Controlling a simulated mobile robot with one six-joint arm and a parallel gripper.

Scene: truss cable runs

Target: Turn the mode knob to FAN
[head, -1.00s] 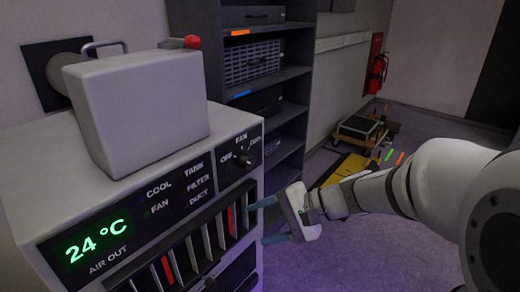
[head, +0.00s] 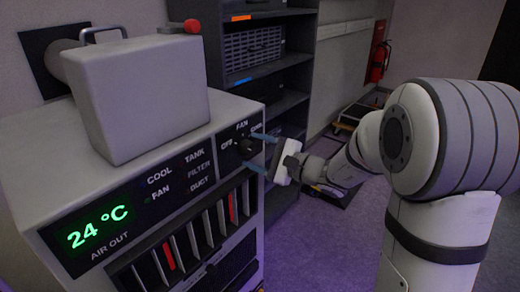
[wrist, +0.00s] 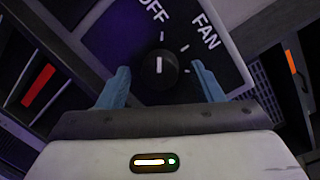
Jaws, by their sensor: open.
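The mode knob (head: 245,147) is a small black round knob on the dark upper-right panel of the white unit. In the wrist view the knob (wrist: 159,68) has a white pointer line, which lines up with the tick by the OFF label (wrist: 153,12). The FAN label (wrist: 206,31) lies up and to the right of it. My gripper (wrist: 160,70) is open, with one blue finger on each side of the knob and visible gaps between. In the head view my gripper (head: 248,150) reaches the knob from the right; whether the tips touch the panel is unclear.
A grey box (head: 140,95) stands on top of the unit, with a red-knobbed lever (head: 191,26) behind it. Vent slats (head: 200,235) lie below the panel. A dark shelf rack (head: 262,75) stands behind.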

